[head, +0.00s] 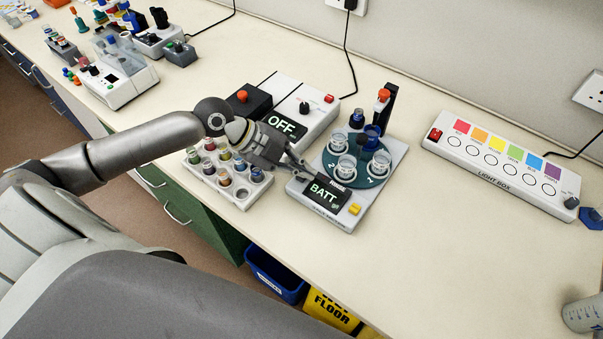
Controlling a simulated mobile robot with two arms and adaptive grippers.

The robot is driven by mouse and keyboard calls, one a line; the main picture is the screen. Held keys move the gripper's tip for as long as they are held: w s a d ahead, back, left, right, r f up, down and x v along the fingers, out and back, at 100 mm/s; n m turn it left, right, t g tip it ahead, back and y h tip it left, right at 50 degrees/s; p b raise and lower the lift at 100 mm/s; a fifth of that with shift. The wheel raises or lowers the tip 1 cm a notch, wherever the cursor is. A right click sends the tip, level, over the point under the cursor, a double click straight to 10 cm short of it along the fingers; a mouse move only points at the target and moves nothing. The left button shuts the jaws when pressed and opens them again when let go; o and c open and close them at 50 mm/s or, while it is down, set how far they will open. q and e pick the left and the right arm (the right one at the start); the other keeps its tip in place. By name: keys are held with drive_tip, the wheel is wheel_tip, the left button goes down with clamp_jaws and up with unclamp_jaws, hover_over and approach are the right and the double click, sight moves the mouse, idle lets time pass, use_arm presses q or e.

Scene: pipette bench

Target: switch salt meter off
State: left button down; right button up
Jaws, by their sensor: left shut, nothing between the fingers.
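Contact cannot be told. My right gripper is not in view.
A rack of small coloured vials (231,186) stands left of the turntable device, below my left wrist. Clear cups stand on the turntable (334,174). A light box (497,158) lies to the right. The bench front right is mostly clear, with a beaker (583,314) at the edge.

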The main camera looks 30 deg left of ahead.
sight(302, 179)
use_arm(q)
drive_tip(key=shift+f+b, duration=0.35)
drive_tip(key=shift+f, duration=0.15)
idle(0.3)
drive_tip(key=shift+r, duration=0.15)
drive_tip(key=shift+r+p, duration=0.5)
drive_tip(key=shift+r, duration=0.3)
drive_tip(key=shift+r+p, duration=2.45)
drive_tip(key=shift+r, duration=0.55)
